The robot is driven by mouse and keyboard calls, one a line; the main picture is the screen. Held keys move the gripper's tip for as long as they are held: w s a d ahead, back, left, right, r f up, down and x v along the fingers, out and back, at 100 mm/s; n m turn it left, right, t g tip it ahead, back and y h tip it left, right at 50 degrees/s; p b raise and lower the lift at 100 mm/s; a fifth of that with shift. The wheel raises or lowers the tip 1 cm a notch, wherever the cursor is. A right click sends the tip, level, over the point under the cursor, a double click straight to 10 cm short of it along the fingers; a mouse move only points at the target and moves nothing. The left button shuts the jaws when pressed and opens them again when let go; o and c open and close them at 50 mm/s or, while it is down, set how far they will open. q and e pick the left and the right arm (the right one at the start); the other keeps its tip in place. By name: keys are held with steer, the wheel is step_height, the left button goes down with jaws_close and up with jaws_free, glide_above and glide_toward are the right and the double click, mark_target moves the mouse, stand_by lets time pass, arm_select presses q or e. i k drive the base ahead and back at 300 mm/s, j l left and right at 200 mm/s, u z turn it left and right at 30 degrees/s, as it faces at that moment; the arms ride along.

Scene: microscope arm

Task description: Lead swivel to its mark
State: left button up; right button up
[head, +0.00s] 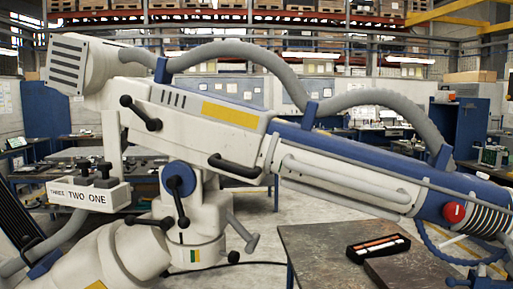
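A large white and blue microscope arm (228,113) spans the view, sloping down from a vented head (82,65) at upper left to the right edge. It rests on an upright white swivel column (212,222). A blue hub with a black lever (179,186) sits at its joint. A small green and yellow mark (192,256) shows low on the column; whether it lines up with another mark I cannot tell. A black grab handle (234,166) is under the arm, and a grey lever (242,232) sticks out at the column's right. Neither of my grippers is identifiable.
A labelled white box (88,195) with black knobs hangs at left. A dark-topped table (318,248) at lower right holds a black tray (378,246). A red knob (453,211) is on the arm's right end. Grey floor shows around the column.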

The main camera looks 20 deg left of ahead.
mark_target(209, 209)
steer(key=j+z, duration=0.4)
steer(key=j, duration=0.2)
steer(key=j+z, duration=0.35)
steer(key=j, duration=0.25)
